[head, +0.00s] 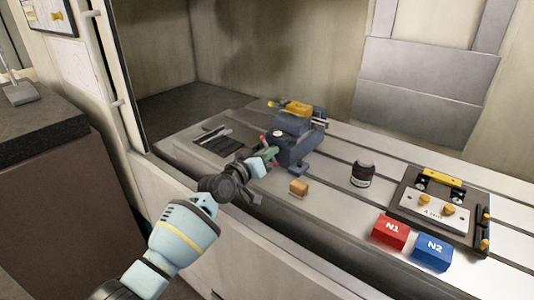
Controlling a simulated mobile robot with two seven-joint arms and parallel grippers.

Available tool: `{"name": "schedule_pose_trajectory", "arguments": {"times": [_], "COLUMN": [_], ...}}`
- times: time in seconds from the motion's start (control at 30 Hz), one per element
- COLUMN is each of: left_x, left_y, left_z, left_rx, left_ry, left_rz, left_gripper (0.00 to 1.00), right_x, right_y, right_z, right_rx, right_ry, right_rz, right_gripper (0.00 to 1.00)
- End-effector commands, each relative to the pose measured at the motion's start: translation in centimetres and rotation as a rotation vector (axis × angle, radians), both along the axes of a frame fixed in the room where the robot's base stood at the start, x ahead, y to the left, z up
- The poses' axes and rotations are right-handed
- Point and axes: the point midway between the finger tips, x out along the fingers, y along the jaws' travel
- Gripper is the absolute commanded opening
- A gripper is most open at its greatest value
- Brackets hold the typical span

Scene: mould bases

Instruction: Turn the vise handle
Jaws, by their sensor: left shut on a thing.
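A blue-grey vise (297,135) with a yellow piece (297,108) on its top stands on the slotted machine table. My left gripper (266,159) reaches in from the lower left and is shut on the handle. The fingers and the gripped part of the handle are small and partly hidden. My right gripper is not in view.
A small tan block (299,187) lies near the table's front edge. A dark can (362,173), a red block (390,231), a blue block (432,252) and a fixture plate (407,205) are to the right.

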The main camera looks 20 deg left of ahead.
Motion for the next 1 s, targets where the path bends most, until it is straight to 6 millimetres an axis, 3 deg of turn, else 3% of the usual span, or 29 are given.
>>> {"name": "schedule_pose_trajectory", "arguments": {"times": [0.33,0.37,0.53,0.83,1.0], "left_x": [0.0,0.0,0.0,-0.2,-1.5], "left_y": [-0.1,-0.1,-0.1,0.0,0.5], "left_z": [-0.2,-0.2,-0.1,-0.1,0.0], "left_rx": [0.000,0.000,0.000,0.001,0.002], "left_ry": [0.003,0.003,0.003,0.002,0.001], "left_rz": [-0.003,-0.003,-0.002,-0.001,-0.001], "left_gripper": [0.00,0.19,0.39,0.39,0.39], "right_x": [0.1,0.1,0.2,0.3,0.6], "right_y": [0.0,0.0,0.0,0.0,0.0], "right_z": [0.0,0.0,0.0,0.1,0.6], "right_rx": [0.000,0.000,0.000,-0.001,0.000], "right_ry": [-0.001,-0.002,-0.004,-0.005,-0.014], "right_rz": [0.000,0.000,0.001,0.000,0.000], "right_gripper": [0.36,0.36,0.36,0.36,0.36]}}
